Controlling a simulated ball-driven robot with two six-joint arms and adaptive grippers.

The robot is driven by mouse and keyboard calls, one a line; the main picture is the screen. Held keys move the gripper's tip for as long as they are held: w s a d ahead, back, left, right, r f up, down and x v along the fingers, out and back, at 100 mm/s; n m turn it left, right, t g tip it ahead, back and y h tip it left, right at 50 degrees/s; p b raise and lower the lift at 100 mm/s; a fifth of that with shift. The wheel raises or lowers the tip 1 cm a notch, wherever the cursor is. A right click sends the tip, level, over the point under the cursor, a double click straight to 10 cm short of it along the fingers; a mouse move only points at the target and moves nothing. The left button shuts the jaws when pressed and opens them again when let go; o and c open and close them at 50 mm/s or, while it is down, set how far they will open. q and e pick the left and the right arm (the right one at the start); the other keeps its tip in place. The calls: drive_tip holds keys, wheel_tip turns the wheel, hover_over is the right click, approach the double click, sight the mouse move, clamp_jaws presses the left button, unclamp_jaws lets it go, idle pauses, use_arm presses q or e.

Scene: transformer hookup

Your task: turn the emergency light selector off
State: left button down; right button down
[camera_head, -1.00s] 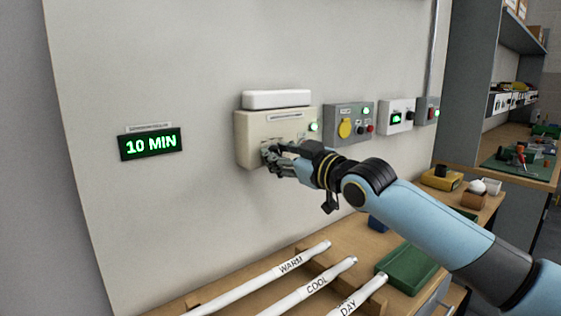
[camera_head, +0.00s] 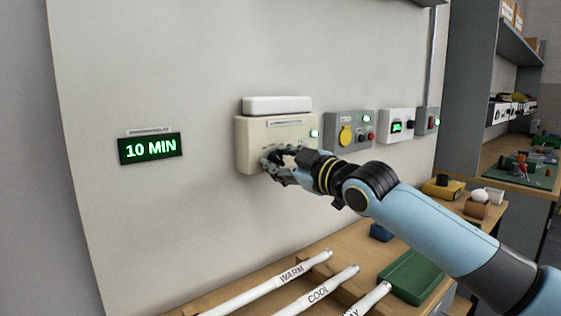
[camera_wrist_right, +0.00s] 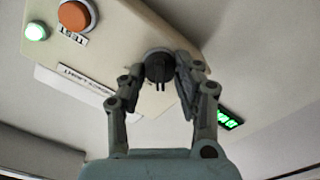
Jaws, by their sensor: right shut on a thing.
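The emergency light unit is a cream box (camera_head: 250,135) on the wall, with a white lamp bar (camera_head: 277,104) on top and a lit green lamp (camera_head: 314,133). In the right wrist view, its dark round selector knob (camera_wrist_right: 158,66) sits between the fingers of my right gripper (camera_wrist_right: 160,80). The fingers are shut on the knob from both sides. In the head view my right gripper (camera_head: 270,164) is at the box's lower front and hides the knob. The knob's exact pointing is hard to read. My left gripper is not in view.
An orange button (camera_wrist_right: 74,15) and the green lamp (camera_wrist_right: 36,31) are close by on the box. A grey panel with a yellow part (camera_head: 346,135) hangs to the right. A 10 MIN display (camera_head: 150,148) is on the left. White tubes (camera_head: 290,273) lie on the bench below.

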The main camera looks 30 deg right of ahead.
drive_tip(key=shift+f, duration=0.1)
drive_tip(key=c, duration=1)
unclamp_jaws()
drive_tip(key=shift+o, duration=0.2)
drive_tip(key=shift+s, duration=0.1)
drive_tip(key=s+d, duration=0.1)
drive_tip(key=s, duration=1)
drive_tip(key=shift+s, duration=0.4)
